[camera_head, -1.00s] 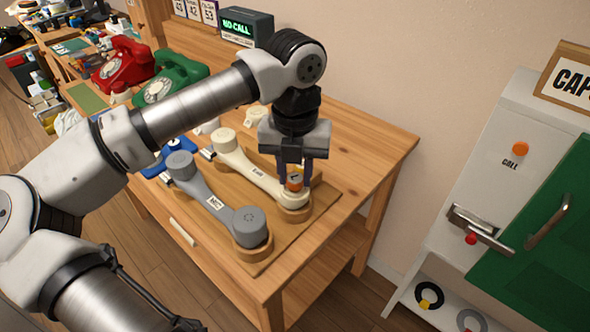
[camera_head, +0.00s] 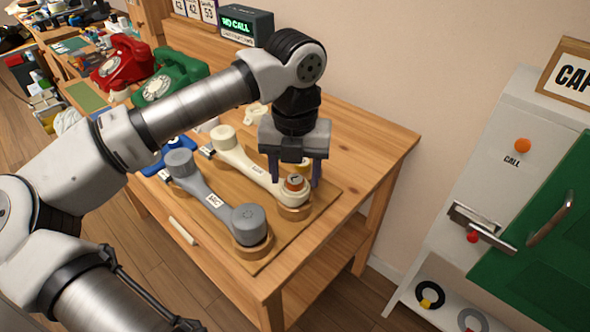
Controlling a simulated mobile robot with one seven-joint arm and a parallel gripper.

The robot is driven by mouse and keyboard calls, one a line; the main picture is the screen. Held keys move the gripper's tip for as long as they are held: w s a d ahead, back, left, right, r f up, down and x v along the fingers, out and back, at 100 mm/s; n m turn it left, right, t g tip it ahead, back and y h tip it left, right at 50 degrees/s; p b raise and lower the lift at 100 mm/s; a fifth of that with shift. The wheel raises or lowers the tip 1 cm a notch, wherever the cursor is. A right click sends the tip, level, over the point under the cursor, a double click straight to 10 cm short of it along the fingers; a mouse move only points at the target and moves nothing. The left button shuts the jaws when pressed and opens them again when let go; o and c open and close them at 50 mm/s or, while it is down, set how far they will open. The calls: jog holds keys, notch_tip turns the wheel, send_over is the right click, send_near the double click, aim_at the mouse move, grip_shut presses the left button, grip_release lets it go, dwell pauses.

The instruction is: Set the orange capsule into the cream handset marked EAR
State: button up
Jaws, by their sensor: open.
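The cream handset (camera_head: 257,171) lies on a wooden board on the table, with a small label on its grip that is too small to read surely. The orange capsule (camera_head: 294,183) sits upright in the round cup at its near right end, with its top showing. My gripper (camera_head: 295,180) is right above and around that end, its two fingers spread to either side of the capsule and apart from it. How deep the capsule sits is hard to tell.
A grey handset (camera_head: 212,200) lies beside the cream one. A blue object (camera_head: 153,166) is behind it. Red (camera_head: 121,63) and green (camera_head: 170,77) dial phones stand farther back. A white cabinet with a green door (camera_head: 540,220) is at the right. The table's right side is clear.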

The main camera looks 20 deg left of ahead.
notch_tip(320, 180, up, 14)
dwell(0.4)
jog(key=shift+s+f, duration=0.15)
dwell(0.3)
